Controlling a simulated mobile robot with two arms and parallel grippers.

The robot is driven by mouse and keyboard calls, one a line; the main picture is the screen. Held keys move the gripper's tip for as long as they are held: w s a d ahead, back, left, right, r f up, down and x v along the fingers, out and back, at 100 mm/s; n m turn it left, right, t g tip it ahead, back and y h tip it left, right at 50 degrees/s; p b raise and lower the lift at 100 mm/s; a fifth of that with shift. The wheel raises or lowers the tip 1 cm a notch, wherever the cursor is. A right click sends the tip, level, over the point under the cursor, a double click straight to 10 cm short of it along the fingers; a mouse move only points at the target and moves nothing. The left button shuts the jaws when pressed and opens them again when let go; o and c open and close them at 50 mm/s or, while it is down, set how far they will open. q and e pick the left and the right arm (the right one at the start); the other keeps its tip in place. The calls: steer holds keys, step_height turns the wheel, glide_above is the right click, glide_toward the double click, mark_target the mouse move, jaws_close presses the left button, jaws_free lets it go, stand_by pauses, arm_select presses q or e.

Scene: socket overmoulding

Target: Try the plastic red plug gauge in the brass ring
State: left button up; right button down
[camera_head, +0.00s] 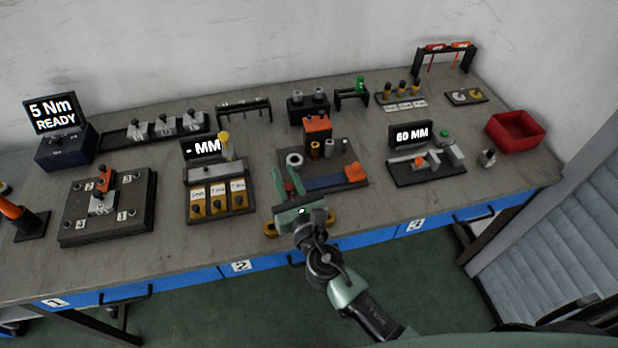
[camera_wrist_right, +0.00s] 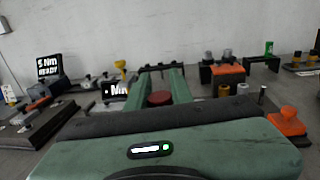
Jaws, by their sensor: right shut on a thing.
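My right gripper (camera_head: 289,181) is shut on the red plug gauge (camera_head: 290,188), above the front of the table's middle. In the right wrist view, the round red end of the gauge (camera_wrist_right: 160,98) shows between the two green fingers; its lower part is hidden. Two brass-coloured round pieces, one on the left (camera_head: 270,230) and one on the right (camera_head: 331,218), lie near the table's front edge, partly hidden by my gripper. I cannot tell whether either is the brass ring. The gauge looks apart from both. My left gripper is out of view.
Behind the gripper is a dark board with a blue strip (camera_head: 330,183), an orange block (camera_head: 355,173) and small cylinders. A red bin (camera_head: 515,131) stands far right.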

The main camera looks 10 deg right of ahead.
steer(key=a+n+g+y, duration=0.1)
steer(key=a+n+y, duration=0.1)
steer(key=a, duration=0.4)
steer(key=shift+s+r+y, duration=0.25)
steer(key=shift+s+y, duration=0.2)
steer(key=shift+y, duration=0.15)
steer(key=shift+p, duration=0.3)
step_height(320, 180, down, 6)
steer(key=b, duration=0.6)
steer(key=shift+f, duration=0.15)
steer(key=shift+f+b, duration=1.65)
stand_by(2.4)
steer(key=shift+r, duration=0.2)
steer(key=shift+r+p, duration=1.35)
steer(key=shift+p, duration=0.15)
steer(key=shift+r, duration=0.2)
